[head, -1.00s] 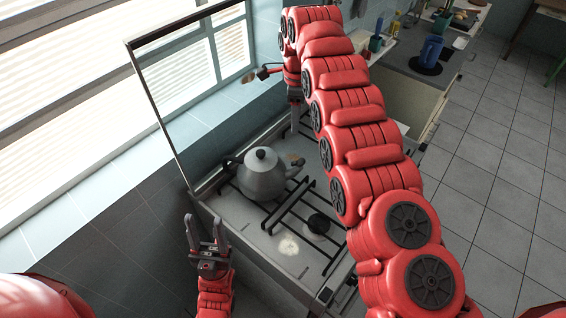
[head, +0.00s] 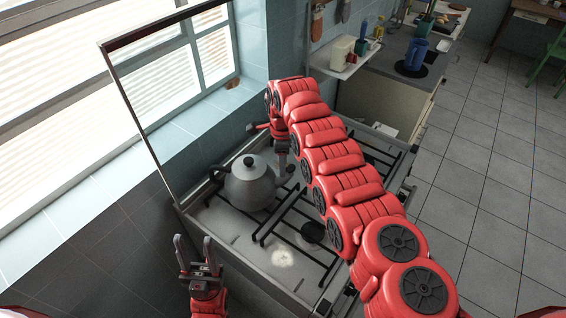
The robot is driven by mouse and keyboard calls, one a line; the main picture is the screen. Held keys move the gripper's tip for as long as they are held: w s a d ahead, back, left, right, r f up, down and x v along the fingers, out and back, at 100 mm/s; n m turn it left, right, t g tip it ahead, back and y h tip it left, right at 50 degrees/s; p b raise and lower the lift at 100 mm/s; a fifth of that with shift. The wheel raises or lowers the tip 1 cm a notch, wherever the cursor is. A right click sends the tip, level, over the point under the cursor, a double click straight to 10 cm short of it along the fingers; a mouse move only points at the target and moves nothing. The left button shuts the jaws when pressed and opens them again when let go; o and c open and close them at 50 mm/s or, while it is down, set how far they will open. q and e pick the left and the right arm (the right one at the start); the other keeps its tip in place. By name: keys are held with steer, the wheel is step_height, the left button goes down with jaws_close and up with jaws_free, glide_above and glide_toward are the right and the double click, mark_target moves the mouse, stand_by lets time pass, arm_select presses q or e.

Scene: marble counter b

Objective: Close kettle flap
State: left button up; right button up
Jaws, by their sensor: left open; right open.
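A grey kettle (head: 249,186) with a dark round lid knob stands upright on the left part of the stove grate. My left gripper (head: 194,247) is open and empty, pointing up at the stove's front left, apart from the kettle. My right arm arches over the stove from the right. My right gripper (head: 262,132) hangs just behind and above the kettle, partly hidden by its own arm; it is open, and I cannot tell whether it touches the kettle.
The stove (head: 225,228) has black grates (head: 285,222) and a raised glass lid with a dark frame (head: 145,140) at its left. A tiled wall and window lie beyond. A shelf (head: 341,62) and counter stand at the back. The floor at right is clear.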

steer(key=shift+w+f, duration=0.1)
steer(key=shift+f, duration=0.55)
jaws_close()
